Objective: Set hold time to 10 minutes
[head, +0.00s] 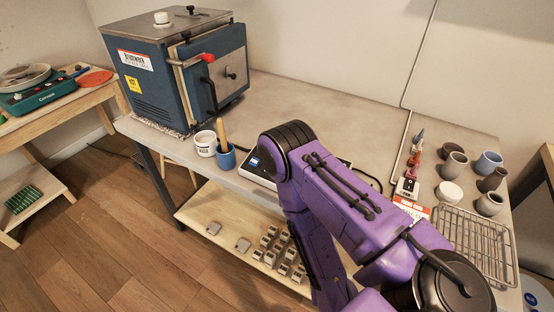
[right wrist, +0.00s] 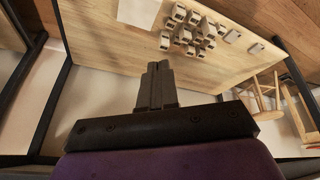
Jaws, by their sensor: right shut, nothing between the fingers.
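A flat control box (head: 262,180) with a small bluish display lies at the front edge of the grey table, mostly hidden behind my right arm; its keys and any reading cannot be made out. The blue kiln (head: 219,79) with a red-knobbed lever stands at the table's back left, its door closed. My right gripper (right wrist: 157,75) is shut and empty in the right wrist view, with the lower wooden shelf beyond it. In the head view my purple right arm bends in front of the table and its fingertips do not show. My left gripper is not in view.
A white mug (head: 205,144) and a blue cup (head: 226,158) with a wooden-handled tool stand left of the box. A wire rack (head: 475,240) and several small pots are at the right. The lower shelf (head: 205,207) holds several small blocks. The table's back middle is clear.

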